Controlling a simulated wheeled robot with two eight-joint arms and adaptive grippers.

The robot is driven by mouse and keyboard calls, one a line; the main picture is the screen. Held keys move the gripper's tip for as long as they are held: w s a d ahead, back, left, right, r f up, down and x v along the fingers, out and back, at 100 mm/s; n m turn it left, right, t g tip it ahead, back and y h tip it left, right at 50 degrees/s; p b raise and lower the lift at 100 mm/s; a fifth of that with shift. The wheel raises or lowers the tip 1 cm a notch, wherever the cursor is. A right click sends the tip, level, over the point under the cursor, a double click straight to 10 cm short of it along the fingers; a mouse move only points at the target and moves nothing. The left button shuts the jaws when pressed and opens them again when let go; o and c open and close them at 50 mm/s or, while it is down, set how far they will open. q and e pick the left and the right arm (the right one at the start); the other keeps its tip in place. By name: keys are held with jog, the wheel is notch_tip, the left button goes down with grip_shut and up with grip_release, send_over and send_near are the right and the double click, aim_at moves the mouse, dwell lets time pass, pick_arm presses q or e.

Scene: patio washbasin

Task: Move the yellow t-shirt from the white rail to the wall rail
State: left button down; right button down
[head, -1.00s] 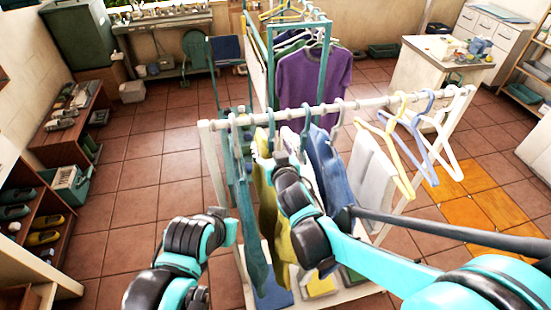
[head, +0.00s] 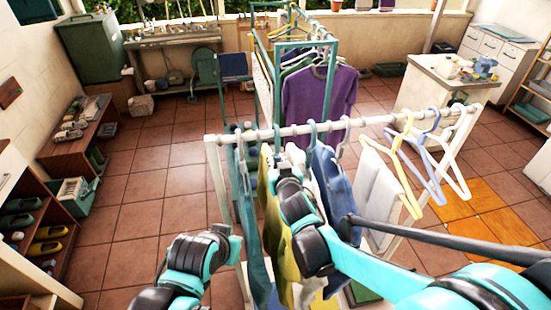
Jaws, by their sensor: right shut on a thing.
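The yellow t-shirt (head: 264,185) hangs below the white rail (head: 262,134), between a teal garment (head: 247,220) and a white one. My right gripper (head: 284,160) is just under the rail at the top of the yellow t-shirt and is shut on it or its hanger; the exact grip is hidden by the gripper. My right wrist covers part of the shirt. My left gripper (head: 236,236) is low, left of the hanging garments, and its fingers are too small to read. I cannot make out a wall rail.
A blue garment (head: 330,185) hangs right of the white one. Grey cloth (head: 378,195) and empty yellow, blue and white hangers hang farther right. Behind stands a teal rack (head: 333,95) with a purple shirt (head: 313,92). A shoe shelf (head: 60,215) is at left. The tiled floor between is clear.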

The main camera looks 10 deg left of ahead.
aim_at(277, 154)
jog(key=shift+r, duration=0.1)
jog(key=shift+r+p, duration=1.1)
jog(key=shift+r, duration=0.35)
jog(key=v, duration=0.3)
jog(key=f+p+v, duration=0.1)
jog(key=v, duration=0.5)
jog(key=shift+s+f+p, duration=0.15)
jog(key=shift+f+p, duration=0.05)
jog(key=shift+p, duration=0.1)
jog(key=shift+s+d, duration=0.25)
jog(key=shift+s, duration=0.3)
jog(key=shift+w, duration=0.1)
